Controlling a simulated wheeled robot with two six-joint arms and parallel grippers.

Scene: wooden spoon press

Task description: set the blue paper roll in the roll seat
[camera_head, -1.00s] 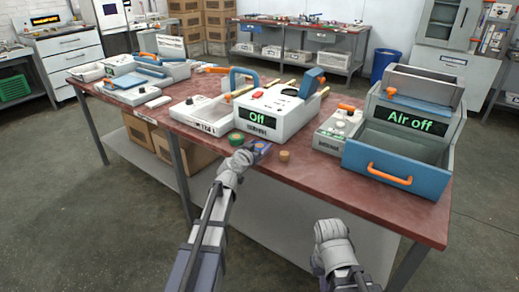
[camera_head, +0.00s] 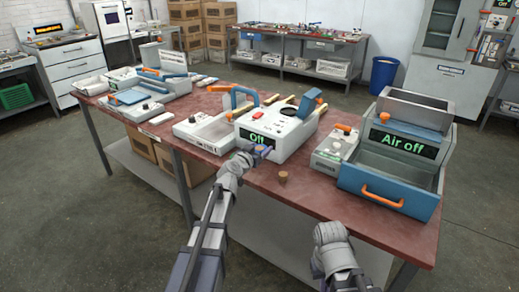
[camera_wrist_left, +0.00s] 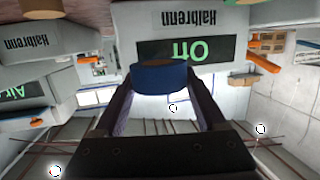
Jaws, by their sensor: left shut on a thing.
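My left gripper (camera_head: 259,151) is shut on the blue paper roll (camera_wrist_left: 160,77), holding it above the table in front of the grey-white machine (camera_head: 289,132) with the green "Off" display. In the left wrist view the roll sits between the two fingertips (camera_wrist_left: 160,95), overlapping the edge of that display, upside down. In the head view the roll is small and partly covered by the fingers. I cannot make out the roll seat. My right arm's grey wrist (camera_head: 332,248) is low at the front; its fingers cannot be made out.
A tan roll (camera_head: 283,177) stands near the table's front edge. To the right are a small grey control box (camera_head: 330,153) and a blue bin unit (camera_head: 390,190) reading "Air off". A flat tray machine (camera_head: 205,130) stands on the left. The front strip of red tabletop is mostly bare.

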